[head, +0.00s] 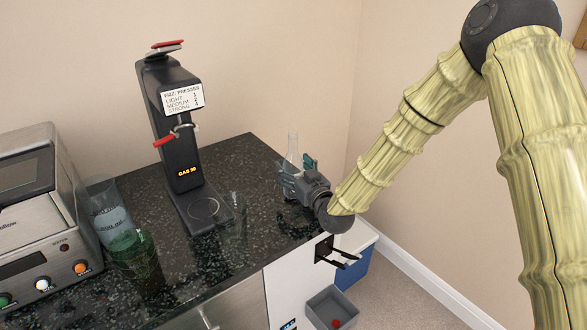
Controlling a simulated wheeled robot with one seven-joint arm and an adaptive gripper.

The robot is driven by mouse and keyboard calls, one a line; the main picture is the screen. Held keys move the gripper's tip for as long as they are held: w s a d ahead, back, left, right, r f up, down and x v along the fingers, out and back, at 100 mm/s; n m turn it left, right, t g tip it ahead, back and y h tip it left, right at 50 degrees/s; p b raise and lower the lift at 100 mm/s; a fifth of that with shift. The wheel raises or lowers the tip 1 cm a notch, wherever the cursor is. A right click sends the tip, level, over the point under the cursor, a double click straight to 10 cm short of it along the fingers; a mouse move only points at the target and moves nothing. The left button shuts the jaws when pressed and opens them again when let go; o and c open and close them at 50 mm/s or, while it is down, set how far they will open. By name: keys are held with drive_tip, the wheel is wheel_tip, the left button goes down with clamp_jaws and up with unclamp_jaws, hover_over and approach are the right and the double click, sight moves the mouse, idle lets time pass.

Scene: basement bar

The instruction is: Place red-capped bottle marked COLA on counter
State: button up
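A clear, pale bottle (292,146) stands upright near the back right end of the dark counter (255,158). My gripper (296,167) is at this bottle, low over the counter, with its teal-edged fingers showing to either side of the bottle. Whether the fingers touch it is too small to tell. The gripper hides the bottle's lower part. I see no red cap on it and can read no COLA marking. A small red round thing (336,323) lies in the grey bin below the counter; what it is I cannot tell.
The black fizz press (172,120) with red levers stands mid-counter. A clear glass (237,213), a green glass (138,262) and a tall clear cup (108,208) stand near it. A metal machine (38,215) is at left. The grey bin (345,302) sits below a wall-mounted bottle opener (330,252).

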drive_tip(key=shift+r, duration=0.15)
drive_tip(key=b+v, duration=0.3)
drive_tip(key=v, duration=0.9)
